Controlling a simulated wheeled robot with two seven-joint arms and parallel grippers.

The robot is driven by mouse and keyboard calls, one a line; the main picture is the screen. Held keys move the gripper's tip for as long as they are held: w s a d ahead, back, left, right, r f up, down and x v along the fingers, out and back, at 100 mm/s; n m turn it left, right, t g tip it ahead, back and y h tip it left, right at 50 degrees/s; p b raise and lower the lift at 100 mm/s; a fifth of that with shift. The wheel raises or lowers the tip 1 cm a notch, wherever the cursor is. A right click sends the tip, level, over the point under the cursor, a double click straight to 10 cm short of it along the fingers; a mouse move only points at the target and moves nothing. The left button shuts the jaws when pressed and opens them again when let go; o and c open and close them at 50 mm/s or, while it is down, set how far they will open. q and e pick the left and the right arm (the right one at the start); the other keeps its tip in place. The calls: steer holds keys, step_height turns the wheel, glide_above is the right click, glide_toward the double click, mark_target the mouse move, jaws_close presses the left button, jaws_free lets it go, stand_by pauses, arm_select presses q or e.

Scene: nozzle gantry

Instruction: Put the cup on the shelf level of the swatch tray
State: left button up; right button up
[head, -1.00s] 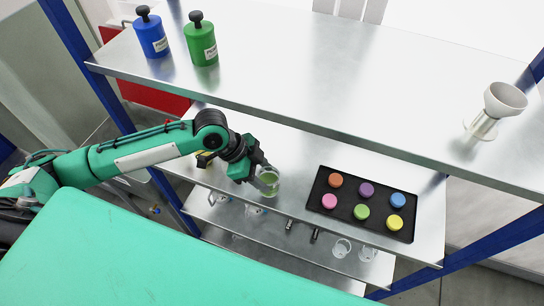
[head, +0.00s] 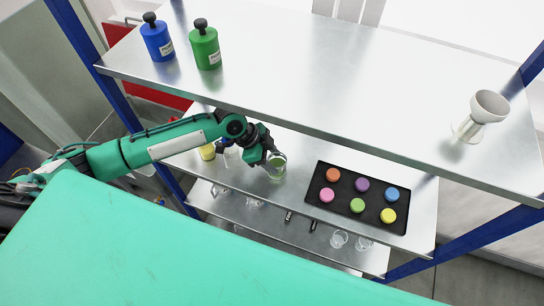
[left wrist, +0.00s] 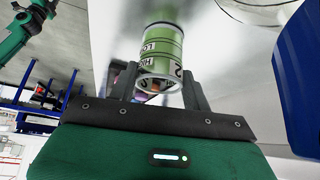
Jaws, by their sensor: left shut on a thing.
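The cup (head: 277,168) is clear with a green band. My left gripper (head: 268,157) is shut on it, and the cup appears over the front part of the middle shelf (head: 300,187), left of the swatch tray. I cannot tell whether its base touches the shelf. In the left wrist view the cup (left wrist: 161,48) sits between the two fingers, its printed green label showing. The black swatch tray (head: 313,196) lies on that middle shelf and holds several coloured round pucks. My right gripper is not in view.
The top shelf (head: 330,90) overhangs the middle one and bears a blue bottle (head: 157,40), a green bottle (head: 205,47) and a pale funnel on a stand (head: 487,106). A yellow-topped item (head: 207,151) stands behind my left arm. Clear glassware (head: 339,239) is on the lower shelf.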

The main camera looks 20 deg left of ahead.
arm_select(q)
steer(key=o, duration=0.6)
steer(key=shift+f, duration=0.15)
steer(key=o, duration=0.5)
steer(key=shift+c, duration=0.2)
steer(key=shift+r, duration=0.25)
steer(key=shift+a+r, duration=0.15)
steer(key=shift+a, duration=0.1)
steer(key=b+v, duration=0.2)
steer(key=v, duration=0.4)
steer(key=shift+r+b, duration=0.4)
steer(key=shift+r, duration=0.05)
steer(key=shift+s+a, duration=0.1)
steer(key=shift+a, duration=0.05)
